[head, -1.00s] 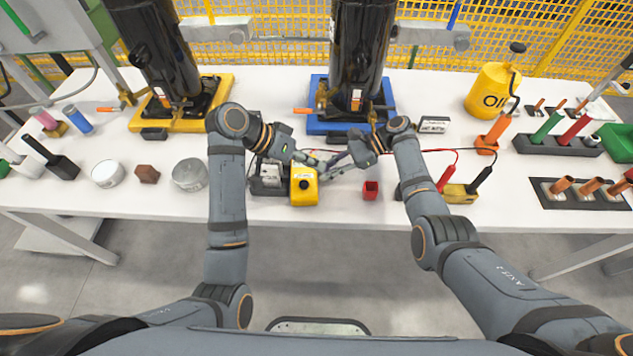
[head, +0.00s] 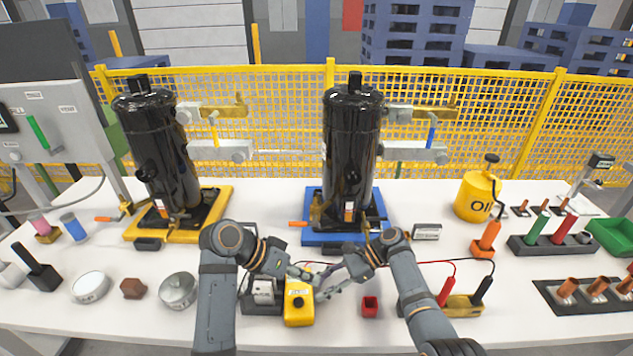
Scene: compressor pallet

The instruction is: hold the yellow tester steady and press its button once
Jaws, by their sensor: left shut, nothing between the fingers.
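The yellow tester (head: 299,309) stands on the white table in front of the blue pallet, with a dark round button on the face toward me. My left gripper (head: 312,277) is shut and empty, just behind the tester's top. My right gripper (head: 325,291) reaches in from the right, its fingers close to the tester's right side. I cannot tell whether it touches the tester or how far its fingers are apart. The fingers of both grippers lie close together and partly overlap in view.
A dark holder with a pale block (head: 264,294) stands left of the tester. A small red cup (head: 370,306) is to the right. Behind are the blue pallet (head: 316,238) with a black compressor (head: 352,140) and the yellow pallet (head: 140,234). Red and black leads run to the right.

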